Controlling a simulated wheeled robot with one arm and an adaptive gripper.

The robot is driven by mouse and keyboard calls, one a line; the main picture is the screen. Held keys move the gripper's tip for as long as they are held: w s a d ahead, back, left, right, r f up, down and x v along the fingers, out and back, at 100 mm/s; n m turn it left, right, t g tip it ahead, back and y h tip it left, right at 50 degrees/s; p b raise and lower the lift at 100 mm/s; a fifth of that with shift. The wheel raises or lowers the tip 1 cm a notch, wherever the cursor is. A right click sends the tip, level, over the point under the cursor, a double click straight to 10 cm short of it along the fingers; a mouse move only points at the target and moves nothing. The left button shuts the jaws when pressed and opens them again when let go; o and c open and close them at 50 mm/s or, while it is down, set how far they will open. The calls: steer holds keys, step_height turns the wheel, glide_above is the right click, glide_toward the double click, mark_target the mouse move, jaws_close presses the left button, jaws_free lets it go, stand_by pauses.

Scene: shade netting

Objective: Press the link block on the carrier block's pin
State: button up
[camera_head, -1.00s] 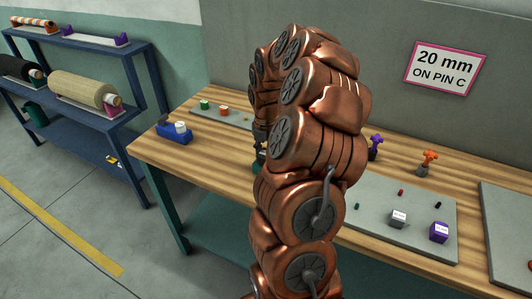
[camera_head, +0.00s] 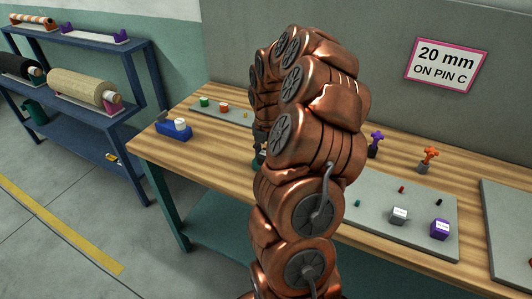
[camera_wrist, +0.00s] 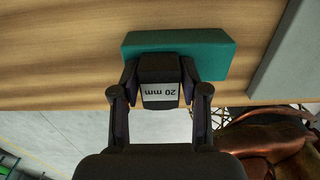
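In the wrist view, my gripper (camera_wrist: 160,80) has its two fingers on either side of a dark block (camera_wrist: 158,70). Its white label reads "20 mm", upside down in this view. A long teal block (camera_wrist: 215,55), which looks like the carrier block, lies on the wood table right beyond it. The dark block overlaps the teal block's near edge; I cannot tell whether they touch. No pin shows in the wrist view.
A sign (camera_head: 445,65) reads "20 mm ON PIN C". Orange (camera_head: 427,158) and purple (camera_head: 375,143) clamp-like pieces stand behind. A blue holder (camera_head: 172,132) stands at the table's left.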

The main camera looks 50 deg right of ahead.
steer(key=o, duration=0.4)
steer(key=shift+c, duration=0.2)
step_height(320, 180, up, 12)
stand_by(0.5)
